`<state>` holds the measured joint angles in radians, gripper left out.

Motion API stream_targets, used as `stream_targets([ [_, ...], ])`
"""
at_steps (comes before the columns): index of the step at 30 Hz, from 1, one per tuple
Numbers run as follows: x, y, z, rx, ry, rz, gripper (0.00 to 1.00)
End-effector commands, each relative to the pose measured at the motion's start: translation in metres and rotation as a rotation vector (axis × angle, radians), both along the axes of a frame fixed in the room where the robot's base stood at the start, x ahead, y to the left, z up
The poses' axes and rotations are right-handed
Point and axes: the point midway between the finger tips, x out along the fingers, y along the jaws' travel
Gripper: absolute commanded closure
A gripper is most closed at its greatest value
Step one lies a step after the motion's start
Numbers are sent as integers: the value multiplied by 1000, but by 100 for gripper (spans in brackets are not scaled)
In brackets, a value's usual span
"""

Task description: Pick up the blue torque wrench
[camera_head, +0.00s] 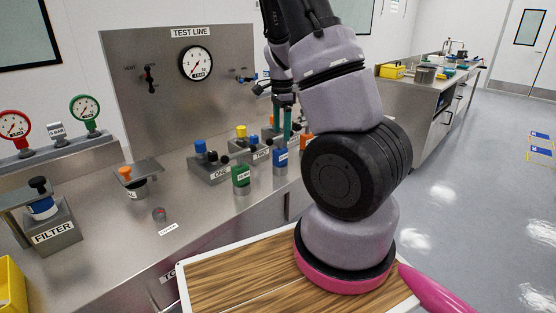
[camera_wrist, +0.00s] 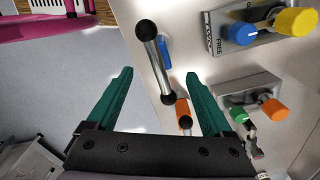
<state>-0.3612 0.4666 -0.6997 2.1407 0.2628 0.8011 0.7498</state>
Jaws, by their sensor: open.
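In the wrist view a grey bar with black ball ends (camera_wrist: 155,62) shows ahead of and between the fingertips, with a blue piece (camera_wrist: 166,52) partly hidden beside it. I take these to be the blue torque wrench. In the head view a labelled blue block (camera_head: 280,159) stands near the bench's front edge. My gripper (camera_wrist: 159,74) is open, its teal fingers apart and nothing held between them. In the head view one teal finger (camera_head: 287,124) points down just behind the blue block; my arm hides part of this area. I cannot tell the exact gap to the wrench.
A green block (camera_head: 241,179) stands left of the blue one. An orange piece (camera_wrist: 184,112) lies close to the right finger in the wrist view. A valve block with blue and yellow knobs (camera_wrist: 244,34) is at upper right. The test panel (camera_head: 140,75) stands behind.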

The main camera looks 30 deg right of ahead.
Motion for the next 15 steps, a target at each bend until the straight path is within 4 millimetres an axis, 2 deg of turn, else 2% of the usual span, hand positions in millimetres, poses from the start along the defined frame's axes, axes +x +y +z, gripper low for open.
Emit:
stream_targets([
  [1,-1,0,-7,0,3,-1,15],
  [8,-1,2,-25,0,3,0,15],
  [15,-1,6,-60,0,3,0,15],
])
